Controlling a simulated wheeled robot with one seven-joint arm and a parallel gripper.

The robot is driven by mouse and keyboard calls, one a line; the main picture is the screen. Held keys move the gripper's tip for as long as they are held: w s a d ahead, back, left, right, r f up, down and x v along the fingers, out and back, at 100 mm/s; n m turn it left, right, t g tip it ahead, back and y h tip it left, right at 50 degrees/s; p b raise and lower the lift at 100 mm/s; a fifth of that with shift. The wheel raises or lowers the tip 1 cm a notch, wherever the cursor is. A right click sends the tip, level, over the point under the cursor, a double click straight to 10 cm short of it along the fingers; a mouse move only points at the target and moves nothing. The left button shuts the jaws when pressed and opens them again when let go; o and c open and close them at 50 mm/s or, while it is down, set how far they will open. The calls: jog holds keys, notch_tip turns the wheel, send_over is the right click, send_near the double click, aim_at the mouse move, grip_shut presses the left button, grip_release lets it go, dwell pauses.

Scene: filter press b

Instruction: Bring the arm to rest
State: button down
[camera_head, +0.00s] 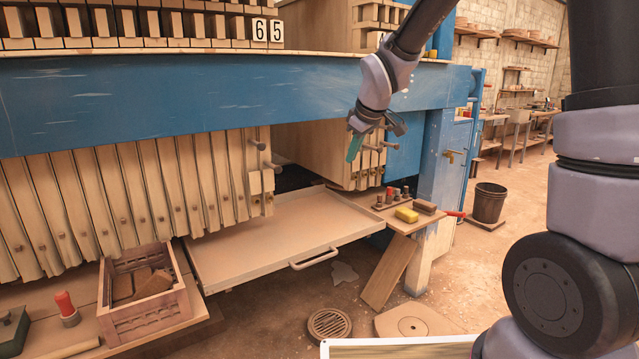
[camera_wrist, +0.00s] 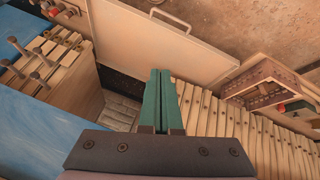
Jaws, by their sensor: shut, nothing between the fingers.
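My gripper (camera_head: 356,144) hangs in the air in front of the press's blue beam (camera_head: 240,95), near the right-hand stack of plates (camera_head: 335,160). In the wrist view its two green fingers (camera_wrist: 160,100) lie side by side, closed together with nothing between them. Below it is the pulled-out tray (camera_head: 265,250), flat and empty, with a handle on its front edge; it also shows at the top of the wrist view (camera_wrist: 150,40). My arm reaches in from the upper right.
A row of plates (camera_head: 110,205) hangs at the left. A wooden crate (camera_head: 148,290) with blocks stands at the lower left, near a red-topped object (camera_head: 67,308). A bucket (camera_head: 488,203) stands behind; open floor lies at the right.

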jog(key=s+d+r+m+h, duration=0.1)
jog(key=s+d+r+m, duration=0.6)
jog(key=s+d+r, duration=0.4)
jog(key=s+d+m, duration=0.2)
jog(key=s+m, duration=0.1)
jog(key=s, duration=0.3)
jog(key=s+d+r+m+t, duration=0.1)
jog(key=s+d+m, duration=0.2)
jog(key=s, duration=0.4)
jog(key=shift+d+r+m+y, duration=0.25)
jog(key=shift+m+y, duration=0.05)
jog(key=shift+m, duration=0.3)
